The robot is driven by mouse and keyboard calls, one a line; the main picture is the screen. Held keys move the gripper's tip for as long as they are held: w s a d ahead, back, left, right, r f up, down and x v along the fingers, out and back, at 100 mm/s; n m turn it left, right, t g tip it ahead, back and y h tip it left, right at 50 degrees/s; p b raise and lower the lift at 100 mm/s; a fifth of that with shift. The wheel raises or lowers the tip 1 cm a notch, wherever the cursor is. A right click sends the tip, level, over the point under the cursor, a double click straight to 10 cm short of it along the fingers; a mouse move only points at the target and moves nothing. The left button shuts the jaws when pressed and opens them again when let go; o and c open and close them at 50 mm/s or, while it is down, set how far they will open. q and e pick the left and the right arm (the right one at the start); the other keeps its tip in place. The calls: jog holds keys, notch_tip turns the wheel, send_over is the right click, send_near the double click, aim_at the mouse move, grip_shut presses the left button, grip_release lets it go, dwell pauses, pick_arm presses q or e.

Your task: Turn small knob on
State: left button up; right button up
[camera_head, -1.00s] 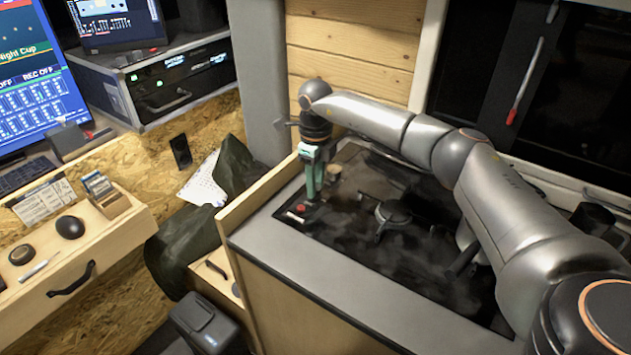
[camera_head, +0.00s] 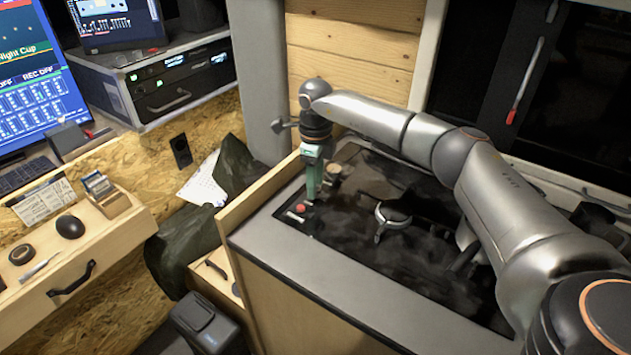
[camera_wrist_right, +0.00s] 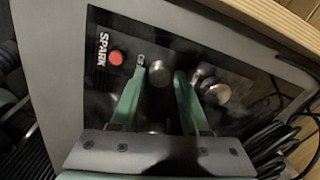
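A dark stove panel carries a small silver knob (camera_wrist_right: 160,73), a larger silver knob (camera_wrist_right: 214,91) to its right and a red button (camera_wrist_right: 116,57) marked SPARK. My right gripper (camera_wrist_right: 160,70) points down at the panel. In the right wrist view its two green fingers are apart, with the small knob showing between their tips. I cannot tell whether they touch it. In the head view the right gripper (camera_head: 313,196) is beside the red button (camera_head: 301,208), and the small knob is hidden there. My left gripper is not in view.
The black hob (camera_head: 350,235) has a burner (camera_head: 392,215) right of the gripper. A wooden edge (camera_head: 265,195) borders the counter on the left. Black cables (camera_wrist_right: 280,140) lie at the right in the wrist view. A desk (camera_head: 75,240) stands at the left.

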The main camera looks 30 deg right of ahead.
jog(key=shift+o, duration=1.3)
notch_tip(320, 180, up, 13)
jog(key=b, duration=0.1)
jog(key=shift+f, duration=0.2)
